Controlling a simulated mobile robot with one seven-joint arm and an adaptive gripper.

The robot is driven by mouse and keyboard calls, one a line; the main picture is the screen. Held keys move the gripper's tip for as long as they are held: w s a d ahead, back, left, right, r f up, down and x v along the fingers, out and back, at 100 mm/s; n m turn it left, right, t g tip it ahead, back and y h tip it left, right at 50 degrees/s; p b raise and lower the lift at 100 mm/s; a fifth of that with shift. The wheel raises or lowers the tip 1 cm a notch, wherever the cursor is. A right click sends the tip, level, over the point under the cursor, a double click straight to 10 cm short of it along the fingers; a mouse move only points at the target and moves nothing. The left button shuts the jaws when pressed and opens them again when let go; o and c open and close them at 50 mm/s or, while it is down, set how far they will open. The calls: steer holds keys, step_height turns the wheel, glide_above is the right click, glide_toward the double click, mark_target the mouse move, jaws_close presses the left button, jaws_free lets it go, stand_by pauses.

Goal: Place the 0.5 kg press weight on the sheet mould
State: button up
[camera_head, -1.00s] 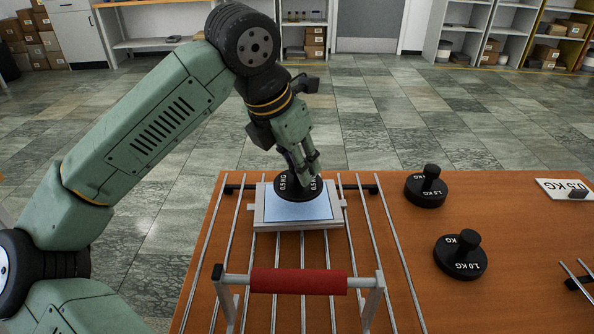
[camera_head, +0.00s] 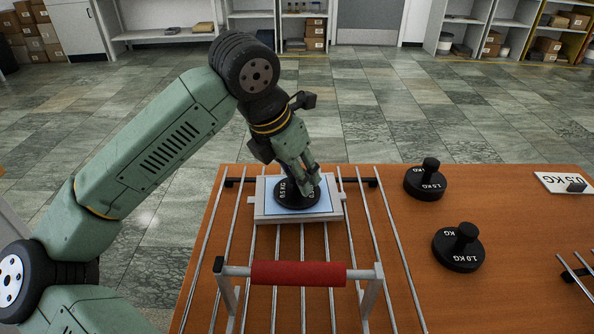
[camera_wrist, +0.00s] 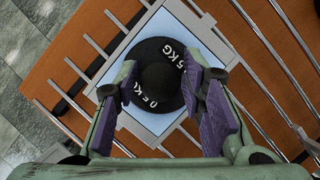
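The black 0.5 kg press weight (camera_head: 286,197) rests on the pale blue top of the sheet mould (camera_head: 268,215), near its middle. In the wrist view the weight (camera_wrist: 160,112) shows its round disc with white lettering and a central knob. My gripper (camera_head: 308,183) is directly over the weight. In the wrist view my gripper's purple-padded fingers (camera_wrist: 163,95) stand apart on either side of the knob, with a gap showing on each side. The mould (camera_wrist: 192,22) lies on the metal rails, partly hidden by the weight and fingers.
A 1.5 kg weight (camera_head: 425,182) and a 1.0 kg weight (camera_head: 459,248) stand on the wooden table (camera_head: 500,200) to the right. A white 0.5 kg label plate (camera_head: 562,183) lies farther right. A red-handled bar (camera_head: 298,274) spans the rails in front of the mould.

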steer(key=shift+o, duration=0.7)
steer(key=shift+r+p, duration=0.3)
steer(key=b+v, duration=0.1)
steer(key=v, duration=1)
steer(key=shift+s+a+r, duration=0.15)
steer(key=shift+r, duration=0.15)
